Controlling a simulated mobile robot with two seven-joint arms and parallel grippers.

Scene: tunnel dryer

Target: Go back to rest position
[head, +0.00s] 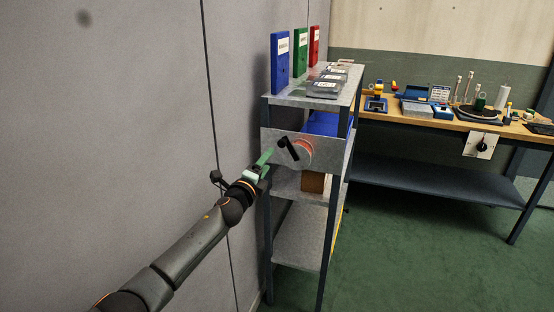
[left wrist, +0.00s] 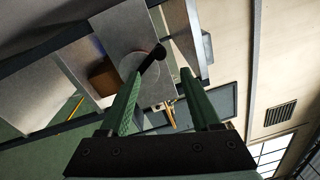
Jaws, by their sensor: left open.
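My left gripper (head: 268,156) is at the end of my outstretched left arm, in front of the metal shelf unit (head: 278,107). In the left wrist view its two green fingers (left wrist: 163,75) stand apart with nothing held between them. A black handle (head: 288,148) on a round pale disc with a reddish edge (head: 305,152) is on the shelf's front panel, just beyond the fingertips. In the left wrist view the handle (left wrist: 152,60) shows near the left finger; whether they touch cannot be told. My right gripper is not in view.
Blue, green and red binders (head: 281,62) and clear boxes (head: 324,88) stand on the shelf top. A brown box (head: 313,183) sits lower. A grey wall (head: 110,120) is close on the left. A workbench (head: 400,122) with tools is behind; green floor is open at right.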

